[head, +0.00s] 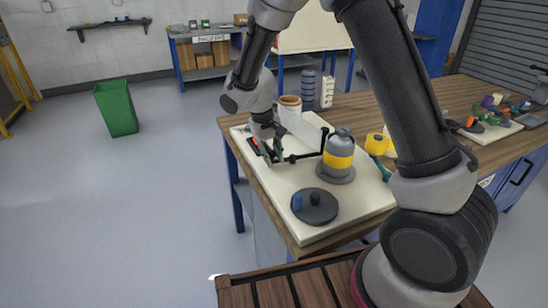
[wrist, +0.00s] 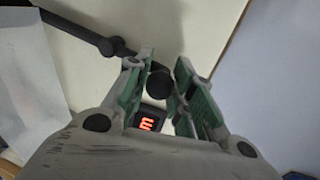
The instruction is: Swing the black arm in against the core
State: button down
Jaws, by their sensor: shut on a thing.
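The core looks to be the grey cylinder with a yellow band (head: 339,153), upright on a round grey base on the pale board. The black arm (head: 303,156) runs left from an upright black post beside the core to my gripper (head: 272,153). In the wrist view the black arm (wrist: 122,50) comes in from the upper left, and its round end (wrist: 158,81) sits between the fingers of my gripper (wrist: 160,85). My gripper is shut on that end. The arm's outer end stands away from the core, which is out of the wrist view.
A black disc with a blue block (head: 315,206) lies at the board's near side. A small red-lit display (wrist: 147,121) is under my gripper. A yellow roll (head: 376,144) is right of the core.

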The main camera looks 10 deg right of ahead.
jog(key=shift+w+m, duration=0.65)
jog(key=shift+m, duration=0.35)
jog(key=c, duration=1.2)
grip_release()
jog(key=r, duration=0.4)
jog(key=a+r, duration=0.1)
jog(key=r, duration=0.3)
jog(key=a+r, duration=0.1)
jog(key=r, duration=0.2)
jog(key=shift+a+r, duration=0.15)
jog(key=shift+r, duration=0.25)
